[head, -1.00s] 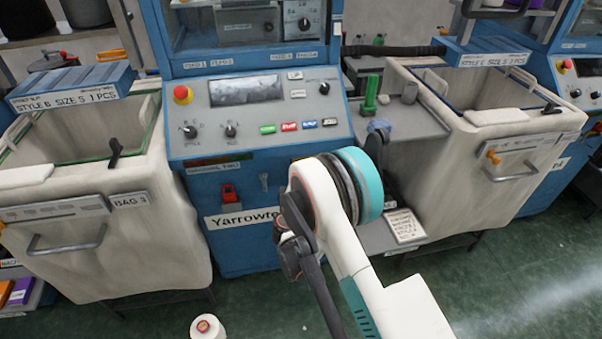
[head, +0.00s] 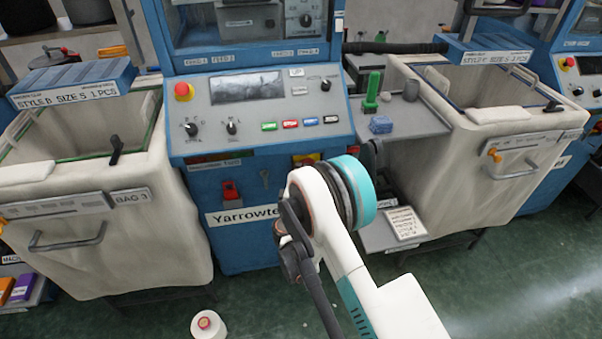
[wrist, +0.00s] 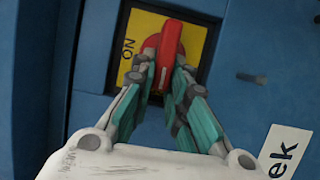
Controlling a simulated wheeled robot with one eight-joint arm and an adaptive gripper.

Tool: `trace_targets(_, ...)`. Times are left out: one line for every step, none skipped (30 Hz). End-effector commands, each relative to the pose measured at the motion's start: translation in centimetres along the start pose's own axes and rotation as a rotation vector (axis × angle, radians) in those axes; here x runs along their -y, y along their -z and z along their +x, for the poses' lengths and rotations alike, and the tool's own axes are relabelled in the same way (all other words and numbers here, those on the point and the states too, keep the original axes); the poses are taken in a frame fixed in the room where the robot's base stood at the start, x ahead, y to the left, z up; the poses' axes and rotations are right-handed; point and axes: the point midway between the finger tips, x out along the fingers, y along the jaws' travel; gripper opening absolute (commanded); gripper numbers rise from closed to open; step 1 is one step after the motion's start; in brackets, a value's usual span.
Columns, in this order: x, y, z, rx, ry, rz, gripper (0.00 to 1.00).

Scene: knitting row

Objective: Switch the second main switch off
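In the wrist view a red switch handle (wrist: 171,50) sits on a yellow plate (wrist: 136,24) in a black frame on a blue panel. The word ON is printed left of the handle, which runs nearly upright in the picture. My gripper (wrist: 165,72) has its two teal-padded fingers drawn in close on either side of the handle. Contact on the left side is hard to make out. In the head view my arm hides the gripper and most of this switch; only a bit of the yellow plate (head: 305,159) shows. Another red switch (head: 229,190) sits further left.
A grey peg (wrist: 252,78) sticks out of the panel near the gripper. Above is the control panel with a red emergency button (head: 183,91). Fabric bins stand at left (head: 120,245) and right (head: 470,190). A white cone (head: 208,325) stands on the floor.

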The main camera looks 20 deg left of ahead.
Motion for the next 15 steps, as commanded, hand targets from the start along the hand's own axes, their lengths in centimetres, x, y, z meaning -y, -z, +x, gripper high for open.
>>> trace_targets(-0.08, -0.46, 0.31, 0.009, -0.001, -0.003, 0.23)
trace_targets(-0.08, -0.46, 0.31, 0.009, -0.001, -0.003, 0.30)
trace_targets(-0.08, -0.46, 0.31, 0.009, -0.001, -0.003, 0.34)
trace_targets(-0.08, -0.45, 0.31, 0.009, -0.001, -0.002, 0.34)
trace_targets(-0.08, -0.45, 0.30, 0.009, -0.001, -0.002, 0.34)
trace_targets(-0.07, -0.43, 0.28, 0.008, -0.001, -0.002, 0.34)
trace_targets(-0.07, -0.41, 0.27, 0.008, -0.001, -0.002, 0.34)
trace_targets(-0.07, -0.39, 0.25, 0.008, -0.001, -0.002, 0.34)
trace_targets(-0.06, -0.36, 0.24, 0.007, 0.000, -0.001, 0.34)
trace_targets(-0.06, -0.34, 0.22, 0.007, 0.000, -0.001, 0.34)
trace_targets(-0.06, -0.32, 0.21, 0.006, 0.000, -0.001, 0.34)
trace_targets(-0.06, -0.30, 0.20, 0.006, 0.000, -0.001, 0.34)
trace_targets(-0.07, -0.28, 0.19, 0.005, 0.000, 0.000, 0.34)
trace_targets(-0.08, -0.26, 0.18, 0.005, 0.001, 0.003, 0.34)
trace_targets(-0.13, -0.23, 0.17, 0.005, 0.005, 0.011, 0.34)
